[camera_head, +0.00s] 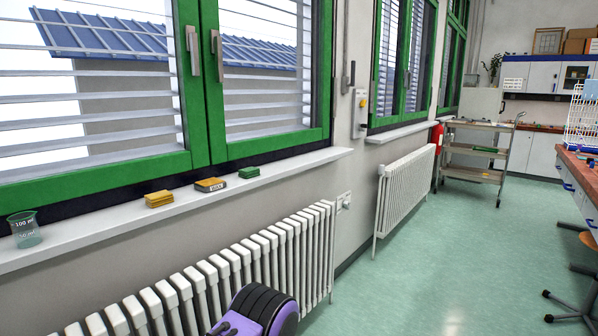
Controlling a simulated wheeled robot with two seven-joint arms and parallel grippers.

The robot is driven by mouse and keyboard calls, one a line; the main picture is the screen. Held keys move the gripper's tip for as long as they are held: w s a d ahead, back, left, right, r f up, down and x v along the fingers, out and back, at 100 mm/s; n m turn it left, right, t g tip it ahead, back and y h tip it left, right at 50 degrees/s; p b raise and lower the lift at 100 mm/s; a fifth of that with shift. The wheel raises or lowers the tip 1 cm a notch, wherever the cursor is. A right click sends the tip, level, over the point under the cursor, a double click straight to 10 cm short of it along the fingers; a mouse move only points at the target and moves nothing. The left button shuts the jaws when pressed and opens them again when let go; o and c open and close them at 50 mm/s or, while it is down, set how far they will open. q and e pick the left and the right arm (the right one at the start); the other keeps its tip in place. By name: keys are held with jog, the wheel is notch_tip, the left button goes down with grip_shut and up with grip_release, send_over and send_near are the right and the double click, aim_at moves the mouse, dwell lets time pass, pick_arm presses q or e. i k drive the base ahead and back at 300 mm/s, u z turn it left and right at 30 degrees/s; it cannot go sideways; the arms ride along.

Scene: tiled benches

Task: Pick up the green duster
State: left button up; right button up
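A small green block-shaped duster (249,172) lies on the white windowsill (112,222), near the sill's far right end. It sits to the right of a yellow-and-dark block (210,185) and apart from it. Nothing touches or covers the duster. Neither of my grippers shows in the head view.
A stack of yellow pieces (158,199) and a glass beaker (25,230) also stand on the sill. White radiators (243,264) line the wall below. A metal trolley (473,150) stands farther back. A bench (577,168) is at right. The green floor between is open.

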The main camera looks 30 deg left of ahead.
aim_at(248, 173)
jog(key=i, duration=2.7)
jog(key=u, duration=3.1)
